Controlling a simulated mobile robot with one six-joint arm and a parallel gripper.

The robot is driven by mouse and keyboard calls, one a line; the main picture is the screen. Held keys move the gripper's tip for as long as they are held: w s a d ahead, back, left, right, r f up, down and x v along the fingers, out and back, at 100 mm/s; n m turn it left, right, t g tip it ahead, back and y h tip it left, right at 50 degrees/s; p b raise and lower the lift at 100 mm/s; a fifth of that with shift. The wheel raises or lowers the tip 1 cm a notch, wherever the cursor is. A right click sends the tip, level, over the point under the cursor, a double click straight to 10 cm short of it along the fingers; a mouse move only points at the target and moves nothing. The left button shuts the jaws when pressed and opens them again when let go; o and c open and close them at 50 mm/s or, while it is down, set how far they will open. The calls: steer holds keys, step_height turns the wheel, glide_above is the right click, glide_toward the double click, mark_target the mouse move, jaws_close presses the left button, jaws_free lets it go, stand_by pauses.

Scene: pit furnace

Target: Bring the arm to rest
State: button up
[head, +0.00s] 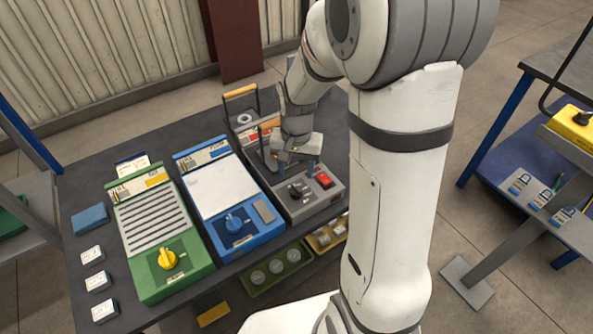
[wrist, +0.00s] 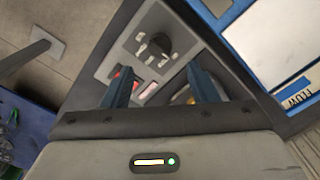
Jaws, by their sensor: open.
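My gripper (head: 297,163) is over the grey control unit (head: 332,198) on the dark table, in front of my white arm. In the wrist view my gripper (wrist: 163,88) shows two blue fingers spread apart with nothing between them. I cannot tell whether the fingertips touch the unit. My arm is bent and reaches out over the table.
A blue unit (head: 214,188) with a blue knob and a green unit (head: 150,217) with a yellow knob stand left of the grey one. Small white blocks (head: 98,281) line the table's left edge. A side bench (head: 535,205) stands at right, with floor between.

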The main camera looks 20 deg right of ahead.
steer(key=shift+r, duration=0.1)
stand_by(0.3)
steer(key=s+r+n+t+p, duration=0.2)
steer(key=s+r+n, duration=0.3)
steer(key=s+r, duration=0.9)
step_height(320, 180, up, 2)
steer(key=shift+s+d+t+p, duration=0.3)
steer(key=shift+s+d+p, duration=0.1)
steer(key=shift+p, duration=0.45)
